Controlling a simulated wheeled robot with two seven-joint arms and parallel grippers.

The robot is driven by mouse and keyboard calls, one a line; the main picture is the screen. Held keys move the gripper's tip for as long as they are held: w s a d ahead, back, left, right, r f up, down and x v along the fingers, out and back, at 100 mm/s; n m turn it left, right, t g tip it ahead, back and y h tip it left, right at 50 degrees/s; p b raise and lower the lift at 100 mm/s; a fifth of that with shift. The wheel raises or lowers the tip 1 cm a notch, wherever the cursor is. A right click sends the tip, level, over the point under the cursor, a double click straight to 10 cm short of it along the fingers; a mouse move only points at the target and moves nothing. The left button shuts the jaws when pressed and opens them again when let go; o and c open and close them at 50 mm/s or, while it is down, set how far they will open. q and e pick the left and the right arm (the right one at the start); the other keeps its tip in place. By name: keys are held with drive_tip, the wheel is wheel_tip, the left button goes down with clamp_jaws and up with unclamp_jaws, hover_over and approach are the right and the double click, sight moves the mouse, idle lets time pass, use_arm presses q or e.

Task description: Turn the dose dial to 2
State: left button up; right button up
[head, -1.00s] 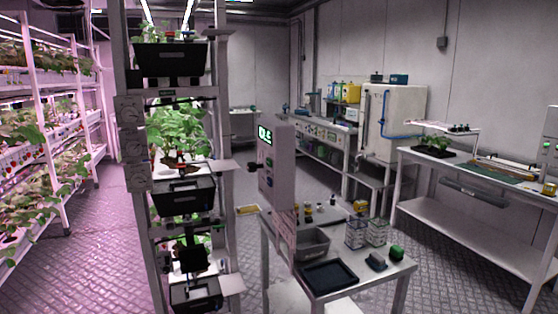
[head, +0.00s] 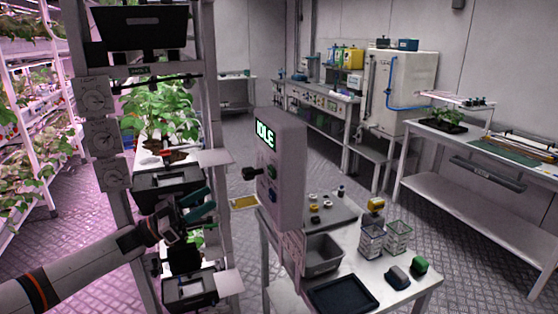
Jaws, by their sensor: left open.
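A grey control box (head: 287,185) stands on a post at the near edge of the white table. Its lit display (head: 265,135) reads IDLE. A black knob (head: 250,173), which looks like the dose dial, sticks out from its left-facing front; its setting cannot be read here. Green and blue buttons sit beside it on the panel. My left gripper (head: 198,205) has teal fingers and is open and empty. It is in front of the plant rack, left of and below the knob, clearly apart from it. My right gripper is not in view.
The plant rack (head: 215,110) with black bins stands close on the left, behind my left arm. Three round-marked plates (head: 97,98) hang on its post. The white table (head: 410,290) carries a grey bin (head: 322,254), a black tray (head: 343,293) and wire baskets (head: 372,240).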

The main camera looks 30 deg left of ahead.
sight(243, 174)
use_arm(q)
drive_tip(key=shift+m+h, duration=0.3)
drive_tip(key=shift+h, duration=0.1)
drive_tip(key=p+x, duration=0.1)
drive_tip(key=x, duration=0.3)
drive_tip(key=p+x, duration=0.1)
drive_tip(key=x, duration=0.2)
drive_tip(key=s+r+p+x, duration=0.1)
drive_tip(key=x, duration=0.3)
drive_tip(key=shift+w+d+r+p, duration=0.1)
drive_tip(key=shift+w+d+p, duration=0.15)
drive_tip(key=shift+d+p, duration=0.2)
drive_tip(key=shift+w+d+r+g, duration=0.1)
drive_tip(key=shift+w+d+g, duration=0.2)
drive_tip(key=shift+w+d, duration=0.05)
drive_tip(key=shift+w, duration=0.1)
drive_tip(key=shift+c, duration=0.7)
drive_tip(key=c, duration=0.8)
